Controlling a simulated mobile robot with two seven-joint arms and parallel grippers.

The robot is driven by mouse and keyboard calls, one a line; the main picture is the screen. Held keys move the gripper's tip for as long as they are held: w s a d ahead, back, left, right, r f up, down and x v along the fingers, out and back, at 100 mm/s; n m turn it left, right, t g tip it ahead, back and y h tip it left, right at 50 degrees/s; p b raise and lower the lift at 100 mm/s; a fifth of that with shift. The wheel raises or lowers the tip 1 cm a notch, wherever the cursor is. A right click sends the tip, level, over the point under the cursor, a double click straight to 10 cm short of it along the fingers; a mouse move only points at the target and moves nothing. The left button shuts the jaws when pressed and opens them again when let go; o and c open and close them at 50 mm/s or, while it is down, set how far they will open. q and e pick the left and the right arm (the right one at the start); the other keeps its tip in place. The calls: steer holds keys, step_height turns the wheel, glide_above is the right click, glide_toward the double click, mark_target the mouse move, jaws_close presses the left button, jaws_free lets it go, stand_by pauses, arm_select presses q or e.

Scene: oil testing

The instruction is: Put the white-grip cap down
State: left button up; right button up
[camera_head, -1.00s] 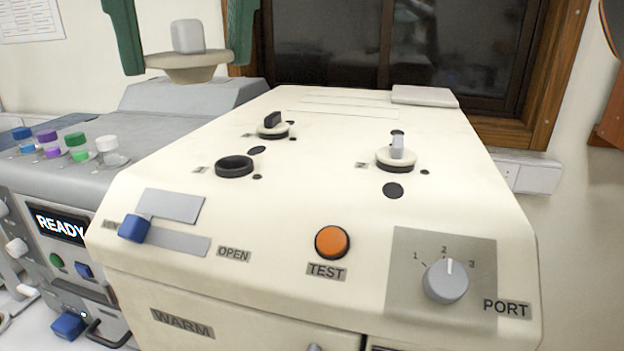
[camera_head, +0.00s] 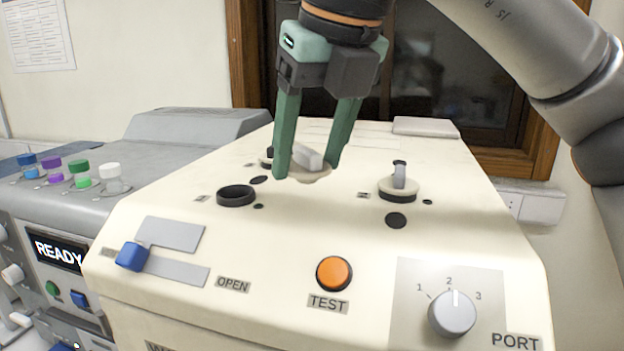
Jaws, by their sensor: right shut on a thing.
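My right gripper (camera_head: 309,168) comes in from the upper right with green fingers pointing down. It is shut on the white-grip cap (camera_head: 307,158), a cream disc with a pale block grip on top. The cap is tilted and low over the middle of the cream machine's top (camera_head: 330,225); I cannot tell whether it touches. An open black-rimmed port (camera_head: 236,196) lies to the left of the cap. My left gripper is out of view.
A grey-grip cap (camera_head: 398,184) sits to the right on the machine top. A dark-grip cap (camera_head: 268,158) is partly hidden behind my finger. The front has a blue slider (camera_head: 131,256), an orange TEST button (camera_head: 334,273) and a PORT dial (camera_head: 452,313). Several capped vials (camera_head: 81,176) stand left.

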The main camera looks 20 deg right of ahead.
mark_target(316, 169)
step_height(316, 169, down, 4)
steer(key=shift+w+d+r, duration=0.15)
steer(key=shift+r, duration=0.05)
steer(key=shift+f+b, duration=0.25)
steer(key=shift+b, duration=0.15)
steer(key=o, duration=1.3)
steer(key=shift+r, duration=0.1)
